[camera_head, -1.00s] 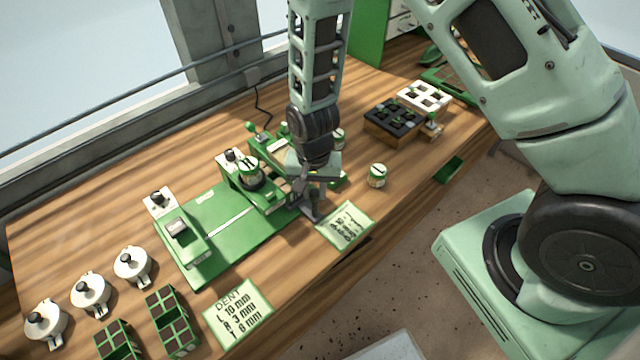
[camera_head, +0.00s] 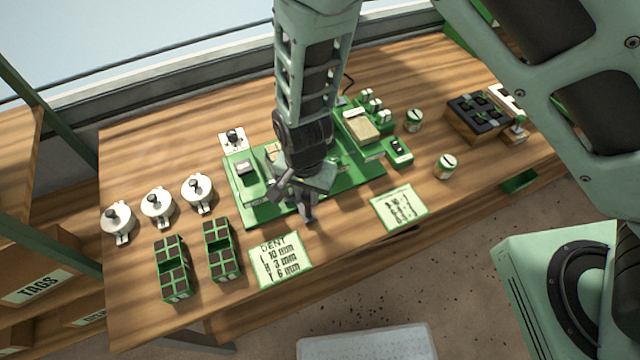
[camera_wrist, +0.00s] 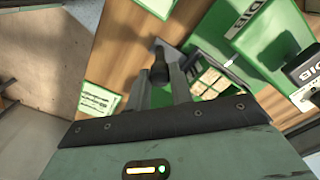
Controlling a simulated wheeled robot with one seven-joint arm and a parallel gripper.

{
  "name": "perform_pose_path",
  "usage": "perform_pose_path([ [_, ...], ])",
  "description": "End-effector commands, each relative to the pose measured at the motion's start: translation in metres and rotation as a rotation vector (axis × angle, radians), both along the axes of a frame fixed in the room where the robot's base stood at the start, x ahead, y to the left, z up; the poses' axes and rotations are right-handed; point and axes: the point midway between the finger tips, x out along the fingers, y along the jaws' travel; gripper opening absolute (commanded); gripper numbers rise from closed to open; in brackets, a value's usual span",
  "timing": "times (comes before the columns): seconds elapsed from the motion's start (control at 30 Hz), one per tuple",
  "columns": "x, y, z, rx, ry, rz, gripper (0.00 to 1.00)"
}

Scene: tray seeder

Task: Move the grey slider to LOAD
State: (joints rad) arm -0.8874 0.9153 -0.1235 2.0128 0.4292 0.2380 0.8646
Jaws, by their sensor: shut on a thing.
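My gripper (camera_head: 305,215) is low over the front part of the green seeder base (camera_head: 257,213), with its fingers pointing down. In the wrist view my gripper (camera_wrist: 164,88) is shut on a dark upright knob (camera_wrist: 160,66), which appears to be the handle of the grey slider. The slider's body is mostly hidden behind my fingers and wrist. A LOAD marking cannot be read in either view. A green block with a grey top (camera_head: 245,168) stands at the left end of the base.
The DENT card (camera_head: 280,260) and another card (camera_head: 400,206) lie in front. Several white round knobbed pieces (camera_head: 158,203) and two green cell blocks (camera_head: 222,250) stand left. A small pot (camera_head: 446,166) stands right. Bare wood shows between the cards.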

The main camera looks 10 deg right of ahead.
Motion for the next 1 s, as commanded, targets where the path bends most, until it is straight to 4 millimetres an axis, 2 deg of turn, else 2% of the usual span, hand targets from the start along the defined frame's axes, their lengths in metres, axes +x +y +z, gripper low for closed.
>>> perform_pose_path([
  [0.4, 0.000, 0.003, 0.001, 0.001, 0.000, 0.000, 0.00],
  [0.43, 0.000, 0.003, 0.001, 0.001, 0.000, 0.000, 0.30],
  [0.5, 0.000, 0.003, 0.001, 0.001, 0.000, 0.000, 0.44],
  [0.83, 0.000, 0.002, 0.003, 0.000, -0.001, 0.000, 0.44],
  [1.0, 0.001, 0.003, 0.020, 0.002, -0.004, 0.000, 0.44],
])
